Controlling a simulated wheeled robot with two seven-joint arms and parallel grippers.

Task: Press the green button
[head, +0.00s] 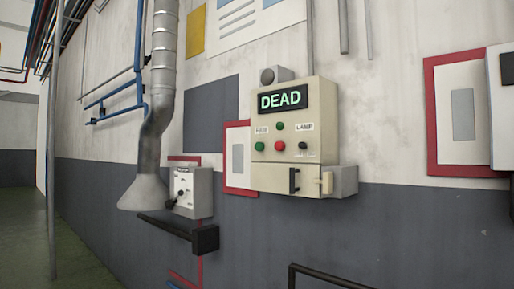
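A beige control box (323,95) is mounted on the wall near the middle of the head view. Its dark display reads "DEAD" in pale green letters. A round green button (259,146) sits at the left of its lower row, beside a red button (280,146) and a black knob (303,146). A smaller green round piece (280,126) is above the red one; I cannot tell if it is a lamp or a button. Neither of my grippers is in view. Nothing covers the green button.
A smaller grey box (190,192) with dark knobs is lower left, near a wide duct (145,192). A dark bar (180,229) and a dark rail (325,275) stand below.

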